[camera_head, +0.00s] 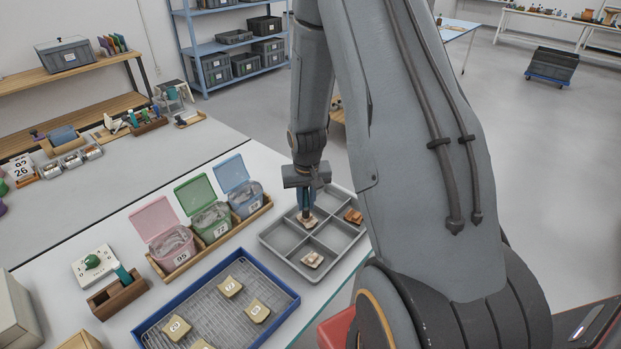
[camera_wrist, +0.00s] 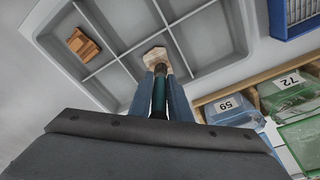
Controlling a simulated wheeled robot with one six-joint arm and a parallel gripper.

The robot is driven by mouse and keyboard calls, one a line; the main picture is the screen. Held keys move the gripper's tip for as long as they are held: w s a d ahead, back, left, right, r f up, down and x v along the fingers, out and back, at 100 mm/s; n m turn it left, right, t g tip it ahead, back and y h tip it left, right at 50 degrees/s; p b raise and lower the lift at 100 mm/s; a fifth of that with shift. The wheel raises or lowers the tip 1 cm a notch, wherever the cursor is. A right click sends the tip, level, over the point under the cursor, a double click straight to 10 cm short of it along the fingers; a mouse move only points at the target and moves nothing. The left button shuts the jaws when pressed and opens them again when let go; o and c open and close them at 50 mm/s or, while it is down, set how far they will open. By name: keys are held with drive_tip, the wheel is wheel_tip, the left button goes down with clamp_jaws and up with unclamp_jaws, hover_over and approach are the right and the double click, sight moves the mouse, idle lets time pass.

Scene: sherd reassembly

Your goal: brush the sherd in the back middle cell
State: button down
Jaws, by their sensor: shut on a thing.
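My gripper (camera_head: 306,198) points down over the grey divided tray (camera_head: 283,262). In the wrist view my gripper (camera_wrist: 160,76) is shut on a brush with a dark green handle (camera_wrist: 158,97). A pale, pinkish sherd (camera_head: 309,224) lies in the tray cell right below the brush. It also shows in the wrist view (camera_wrist: 156,56), just past the fingertips. The brush tip meets the sherd in the picture, but the fingers partly hide it and I cannot tell whether they touch. An orange-brown sherd (camera_head: 353,215) lies in another cell, also in the wrist view (camera_wrist: 83,45).
Another pale sherd (camera_head: 313,259) lies in a nearer cell. A blue-rimmed tray (camera_head: 272,277) with several numbered sherds stands front left. Lidded pink (camera_head: 172,243), green (camera_head: 211,222) and blue (camera_head: 246,199) boxes stand in a wooden rack left of the grey tray. Some tray cells are empty.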

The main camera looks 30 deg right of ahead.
drive_tip(key=shift+w+d+p, duration=0.2)
drive_tip(key=shift+d+p, duration=0.1)
drive_tip(key=shift+d, duration=0.65)
drive_tip(key=shift+a, duration=0.25)
drive_tip(key=shift+s+a, duration=0.15)
drive_tip(key=shift+a, duration=0.5)
drive_tip(key=shift+d, duration=0.95)
drive_tip(key=shift+a, duration=0.9)
drive_tip(key=shift+w+d+r+p, duration=0.15)
drive_tip(key=shift+d+p, duration=0.3)
drive_tip(key=shift+d, duration=0.5)
wheel_tip(320, 180, up, 8)
drive_tip(key=p, duration=0.4)
drive_tip(key=shift+p, duration=0.35)
drive_tip(key=shift+a, duration=0.1)
